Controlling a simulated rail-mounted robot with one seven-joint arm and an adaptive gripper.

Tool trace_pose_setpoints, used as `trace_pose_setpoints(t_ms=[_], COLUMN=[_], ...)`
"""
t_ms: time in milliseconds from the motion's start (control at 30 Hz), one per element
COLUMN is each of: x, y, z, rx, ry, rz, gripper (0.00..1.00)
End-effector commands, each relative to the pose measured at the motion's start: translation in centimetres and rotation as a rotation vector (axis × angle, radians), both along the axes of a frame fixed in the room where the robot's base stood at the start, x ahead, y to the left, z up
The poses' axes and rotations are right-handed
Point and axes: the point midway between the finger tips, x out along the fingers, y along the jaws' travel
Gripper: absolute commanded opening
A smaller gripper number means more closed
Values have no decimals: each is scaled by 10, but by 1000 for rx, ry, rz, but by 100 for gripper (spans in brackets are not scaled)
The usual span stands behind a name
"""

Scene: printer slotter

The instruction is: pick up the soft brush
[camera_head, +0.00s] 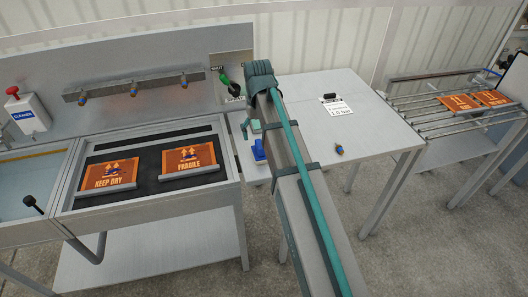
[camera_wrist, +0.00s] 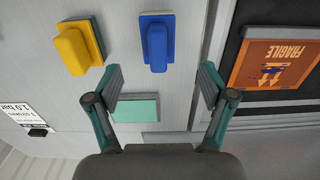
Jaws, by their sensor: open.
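Two brush-like tools lie on the grey surface in the wrist view: one with a blue handle (camera_wrist: 157,42) and one with a yellow handle (camera_wrist: 78,47) on a dark green base. I cannot tell from their looks which is the soft brush. My gripper (camera_wrist: 161,85) is open and empty, its fingertips pointing toward the blue tool, which stands beyond them and between their lines. A flat pale teal block (camera_wrist: 136,107) shows between the fingers, nearer the palm. In the head view my gripper (camera_head: 250,128) hangs over the narrow surface by the blue tool (camera_head: 258,150); my arm hides the yellow one.
The tray bench with orange KEEP DRY (camera_head: 109,175) and FRAGILE (camera_head: 190,158) panels is left of my gripper. A grey table (camera_head: 345,110) with a label card (camera_head: 340,108) and a small knob-like item (camera_head: 339,149) is right. A lever (camera_head: 229,83) stands behind.

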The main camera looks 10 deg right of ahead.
Motion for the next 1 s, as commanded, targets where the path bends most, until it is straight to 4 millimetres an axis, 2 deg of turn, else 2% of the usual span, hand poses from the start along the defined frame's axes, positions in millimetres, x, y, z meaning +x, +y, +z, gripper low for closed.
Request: trace_pose_setpoints(t_ms=[200, 467, 800, 1000], x=[-1, 0, 2, 2], y=[0, -1, -3, -3], z=[-29, -44, -81, -90], rx=[0, 0, 0, 0], ry=[2, 1, 2, 0], rz=[-1, -1, -1, -1], gripper=[81, 81, 81, 81])
